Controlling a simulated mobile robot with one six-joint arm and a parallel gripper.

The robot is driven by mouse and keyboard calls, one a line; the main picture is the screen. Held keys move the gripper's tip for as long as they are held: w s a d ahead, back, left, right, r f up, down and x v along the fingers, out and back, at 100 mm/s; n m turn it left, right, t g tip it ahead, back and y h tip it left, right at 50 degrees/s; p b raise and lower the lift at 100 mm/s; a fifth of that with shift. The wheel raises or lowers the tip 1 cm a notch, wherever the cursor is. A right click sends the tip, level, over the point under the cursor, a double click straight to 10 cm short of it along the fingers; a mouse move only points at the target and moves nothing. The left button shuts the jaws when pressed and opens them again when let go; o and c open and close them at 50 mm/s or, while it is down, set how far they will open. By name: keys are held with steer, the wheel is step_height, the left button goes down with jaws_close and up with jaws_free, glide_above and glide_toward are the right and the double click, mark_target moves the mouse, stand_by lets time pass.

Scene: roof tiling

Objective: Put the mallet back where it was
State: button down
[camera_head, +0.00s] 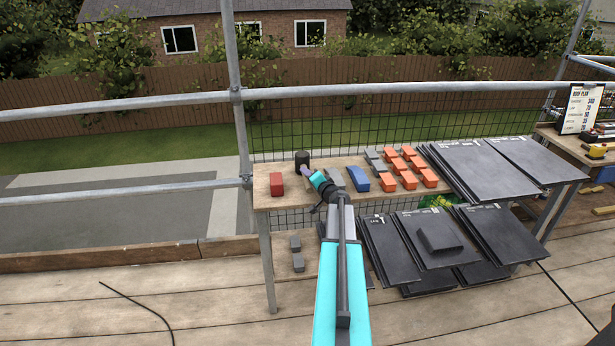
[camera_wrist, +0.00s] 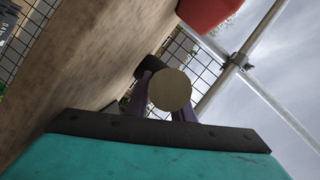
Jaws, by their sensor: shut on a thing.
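The mallet shows in the head view as a black head (camera_head: 302,159) at the left end of the upper bench (camera_head: 262,190), just right of a red block. My gripper (camera_head: 317,179) is shut on the mallet, at the lower right of its head. In the wrist view, my gripper's dark fingers (camera_wrist: 166,106) are on either side of a round tan end face (camera_wrist: 170,90), which looks like part of the mallet. A dark piece shows behind it. I cannot tell whether the head touches the bench top. My gripper covers most of the handle.
The red block (camera_head: 276,184) is close on the left. A blue block (camera_head: 358,178), grey pieces and orange tiles (camera_head: 409,180) lie to the right. Dark slate stacks (camera_head: 478,168) fill the right end. Scaffold rails (camera_head: 330,91) and mesh run behind the bench.

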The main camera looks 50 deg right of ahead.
steer(key=c, duration=1.5)
jaws_free()
steer(key=shift+c, duration=0.2)
steer(key=shift+r+p, duration=0.35)
steer(key=shift+p, duration=0.1)
steer(key=shift+r+p, duration=0.4)
steer(key=shift+p, duration=0.4)
steer(key=shift+s+a, duration=0.25)
steer(key=shift+s, duration=0.25)
steer(key=shift+b+v, duration=1.5)
steer(key=shift+v, duration=3.95)
steer(key=shift+s, duration=0.15)
